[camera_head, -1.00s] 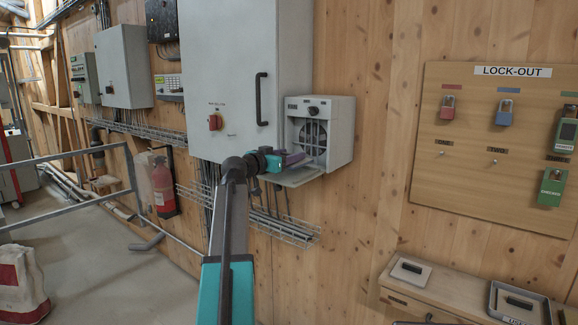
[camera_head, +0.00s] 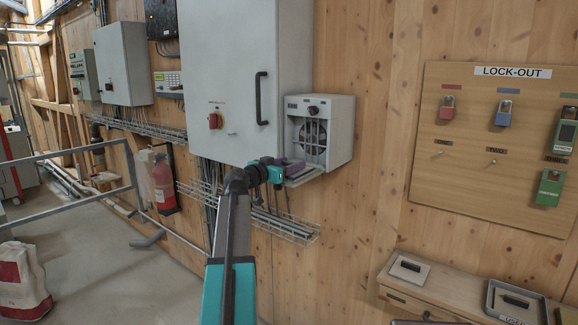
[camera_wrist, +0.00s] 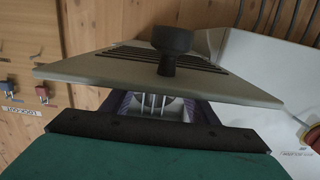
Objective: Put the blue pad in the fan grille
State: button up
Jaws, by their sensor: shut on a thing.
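The fan grille (camera_head: 318,133) is a pale box on the right side of the big grey cabinet, with its flap (camera_head: 304,178) hanging open below it. My gripper (camera_head: 281,173) is at the left of the flap, shut on the blue pad (camera_head: 296,168), which looks purple-blue. The pad lies low in front of the grille, just above the flap. I cannot tell whether it touches the flap. In the wrist view the slotted flap (camera_wrist: 105,71) with its black knob (camera_wrist: 173,42) covers most of the pad. Only purple edges of the pad (camera_wrist: 207,110) show beyond my dark finger.
The cabinet (camera_head: 232,75) has a black handle (camera_head: 262,98) and a red switch (camera_head: 215,121). A wire cable tray (camera_head: 285,228) runs below the grille. A lock-out board (camera_head: 490,145) hangs at the right. The wall between the grille and the board is bare.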

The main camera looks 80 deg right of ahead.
jog(key=shift+f, duration=0.2)
jog(key=o, duration=1)
jog(key=shift+r, duration=0.1)
jog(key=shift+o, duration=0.2)
jog(key=shift+r, duration=0.2)
jog(key=b+v, duration=0.3)
jog(key=v, duration=0.9)
jog(key=shift+f, duration=0.15)
